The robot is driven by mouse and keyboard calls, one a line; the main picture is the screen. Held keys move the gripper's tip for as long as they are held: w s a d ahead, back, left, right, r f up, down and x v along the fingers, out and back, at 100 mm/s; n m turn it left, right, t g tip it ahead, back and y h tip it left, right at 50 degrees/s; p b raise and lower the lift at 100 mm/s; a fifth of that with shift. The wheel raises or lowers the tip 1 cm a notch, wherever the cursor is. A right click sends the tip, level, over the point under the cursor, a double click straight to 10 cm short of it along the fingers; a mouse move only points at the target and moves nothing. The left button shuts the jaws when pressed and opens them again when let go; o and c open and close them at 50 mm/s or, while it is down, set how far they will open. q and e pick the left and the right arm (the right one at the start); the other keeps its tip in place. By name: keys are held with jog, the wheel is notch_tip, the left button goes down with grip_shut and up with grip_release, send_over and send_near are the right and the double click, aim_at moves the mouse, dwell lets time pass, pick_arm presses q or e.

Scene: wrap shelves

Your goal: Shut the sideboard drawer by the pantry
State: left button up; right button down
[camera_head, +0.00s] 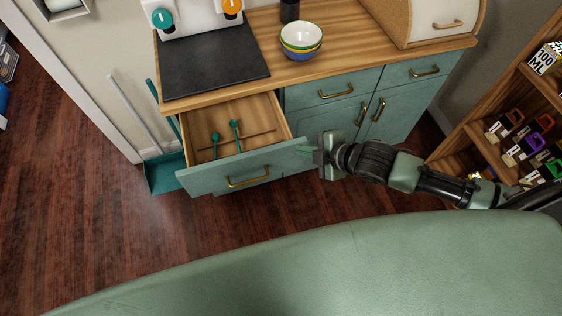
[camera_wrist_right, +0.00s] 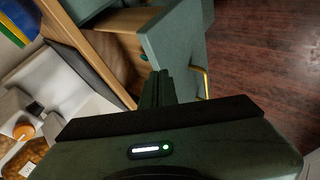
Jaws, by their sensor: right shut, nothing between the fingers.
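The sideboard (camera_head: 345,115) is teal with a wooden top and brass handles. Its left drawer (camera_head: 236,174) is pulled out, and two teal utensils (camera_head: 235,137) lie inside it. My right gripper (camera_head: 303,150) is at the right end of the drawer front, with its fingers together and empty. I cannot tell whether it touches the front. In the right wrist view, the fingertips (camera_wrist_right: 160,75) are close to the drawer front (camera_wrist_right: 176,45), and the brass handle (camera_wrist_right: 202,84) shows to their right. My left gripper is not in view.
Bowls (camera_head: 301,40), a dark mat (camera_head: 213,58) and a bread box (camera_head: 435,22) stand on the sideboard top. A wooden shelf with several labelled items (camera_head: 490,150) is at the right. A teal dustpan (camera_head: 164,174) stands left of the drawer. The floor in front is clear.

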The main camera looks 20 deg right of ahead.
aim_at(266, 129)
jog(key=s+a+f+m+g, duration=0.1)
jog(key=s+f+g, duration=0.25)
jog(key=s, duration=0.25)
pick_arm(q)
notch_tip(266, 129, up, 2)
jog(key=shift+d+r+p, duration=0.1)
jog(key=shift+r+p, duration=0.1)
jog(key=shift+p, duration=0.7)
pick_arm(e)
jog(key=shift+t, duration=0.45)
jog(key=w+a+f, duration=0.1)
jog(key=w+f, duration=0.1)
jog(key=w, duration=0.1)
jog(key=w+a+f, duration=0.1)
jog(key=w+f, duration=0.1)
jog(key=f, duration=0.1)
jog(key=w+a+f, duration=0.2)
jog(key=w, duration=0.1)
jog(key=shift+w+f, duration=0.3)
jog(key=shift+f, duration=0.1)
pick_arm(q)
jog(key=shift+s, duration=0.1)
